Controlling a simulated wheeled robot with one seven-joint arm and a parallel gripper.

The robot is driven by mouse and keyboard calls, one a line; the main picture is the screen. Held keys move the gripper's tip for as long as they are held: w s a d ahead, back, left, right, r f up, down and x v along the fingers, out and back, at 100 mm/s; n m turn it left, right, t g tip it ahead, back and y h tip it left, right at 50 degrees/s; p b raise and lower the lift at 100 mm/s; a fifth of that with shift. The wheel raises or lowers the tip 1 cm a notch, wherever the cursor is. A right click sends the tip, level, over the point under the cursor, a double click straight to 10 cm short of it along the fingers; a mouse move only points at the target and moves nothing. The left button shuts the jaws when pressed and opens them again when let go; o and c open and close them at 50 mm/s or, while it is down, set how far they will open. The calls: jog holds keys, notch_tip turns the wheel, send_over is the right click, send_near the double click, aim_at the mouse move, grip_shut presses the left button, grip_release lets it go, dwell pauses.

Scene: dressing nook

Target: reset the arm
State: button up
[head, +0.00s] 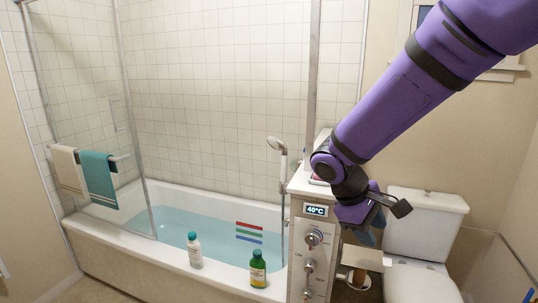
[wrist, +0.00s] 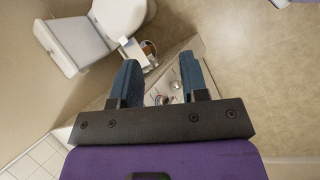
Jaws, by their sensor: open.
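My purple arm reaches in from the upper right in the head view. My gripper (head: 367,232) hangs down in front of the toilet side of the control pillar, and its fingers are partly hidden there. In the wrist view my gripper (wrist: 161,82) points down with its two blue-grey fingers apart. Nothing is between the fingertips except the view of the pillar's knobs and floor beyond. The gripper is open and empty.
A control pillar (head: 311,243) with a 40°C display and knobs stands close left of my gripper. A toilet (head: 420,240) is to the right. A filled bathtub (head: 120,235) has a white bottle (head: 194,251) and a green bottle (head: 258,270) on its rim. Towels (head: 98,180) hang at left.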

jog(key=s+d+r+m+t+y, duration=0.3)
jog(key=s+d+r+m, duration=0.1)
jog(key=s+r, duration=0.3)
jog(key=s+d+r+m+t+y, duration=0.2)
jog(key=s+d+r+m+y, duration=0.1)
jog(key=s+r, duration=0.4)
jog(key=shift+s+d+r+m+t, duration=0.15)
jog(key=shift+s+d+m+t, duration=0.4)
jog(key=shift+s+d, duration=0.9)
jog(key=shift+s+a+g, duration=0.25)
jog(key=shift+s+a, duration=0.05)
dwell(0.4)
